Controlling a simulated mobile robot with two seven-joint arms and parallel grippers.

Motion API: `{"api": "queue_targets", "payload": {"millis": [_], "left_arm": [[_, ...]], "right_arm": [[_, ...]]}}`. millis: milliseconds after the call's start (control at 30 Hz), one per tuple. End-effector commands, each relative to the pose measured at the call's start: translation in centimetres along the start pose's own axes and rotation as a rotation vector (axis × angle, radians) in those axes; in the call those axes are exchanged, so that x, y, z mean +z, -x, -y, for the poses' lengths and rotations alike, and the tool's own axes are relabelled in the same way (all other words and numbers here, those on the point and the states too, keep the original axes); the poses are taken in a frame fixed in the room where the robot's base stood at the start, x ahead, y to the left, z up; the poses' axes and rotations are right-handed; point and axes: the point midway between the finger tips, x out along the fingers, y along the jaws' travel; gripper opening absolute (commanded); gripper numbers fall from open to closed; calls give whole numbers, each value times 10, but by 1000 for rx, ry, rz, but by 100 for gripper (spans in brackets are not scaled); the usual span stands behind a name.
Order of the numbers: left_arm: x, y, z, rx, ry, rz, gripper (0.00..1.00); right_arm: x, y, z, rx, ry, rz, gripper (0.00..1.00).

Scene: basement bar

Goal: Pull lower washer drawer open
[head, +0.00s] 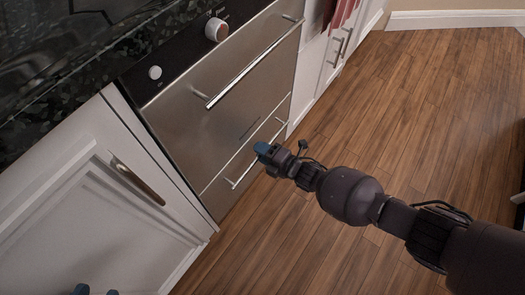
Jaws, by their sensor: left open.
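The washer is a steel-fronted unit with two long bar handles. Its lower drawer (222,192) looks closed, its front roughly flush with the panel above. The lower drawer handle (240,178) runs diagonally, its middle hidden behind my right gripper (264,150). The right gripper's blue fingertips are at or just in front of that handle; I cannot tell whether they touch it or whether they are open or shut. My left gripper (96,291) shows only as two blue tips, apart, at the bottom left edge, in front of the white cabinet.
The upper handle (252,66) and knobs (216,30) sit above the lower drawer. A dark stone counter (60,75) runs along the top left. A white cabinet (85,215) stands left of the washer, another (333,50) beyond it. The wooden floor (430,110) is mostly clear.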

Motion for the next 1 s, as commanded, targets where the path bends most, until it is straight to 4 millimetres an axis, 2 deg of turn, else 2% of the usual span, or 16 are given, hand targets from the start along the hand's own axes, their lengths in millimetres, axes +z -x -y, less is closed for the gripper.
{"api": "queue_targets", "payload": {"millis": [67, 100, 300, 333, 733, 867, 1000], "left_arm": [[0, 0, 0, 0, 0, 0, 43], [0, 0, 0, 0, 0, 0, 43], [0, 0, 0, -1, 0, 0, 43], [0, 0, 0, -1, 0, 0, 43], [-1, 0, 0, -1, -1, 2, 43], [-4, 0, 0, 0, -6, 9, 43], [-2, 0, -3, 13, -15, 41, 43]], "right_arm": [[0, 0, 0, 0, 0, 0, 36], [0, 0, 0, 0, 0, 0, 33], [0, 0, 0, 0, 0, 0, 2], [0, 0, 0, 0, 0, 0, 0], [1, 6, 1, -1, 0, 1, 0], [2, 20, 2, 0, 2, 2, 0], [2, 46, 6, -1, 4, 3, 0]]}}
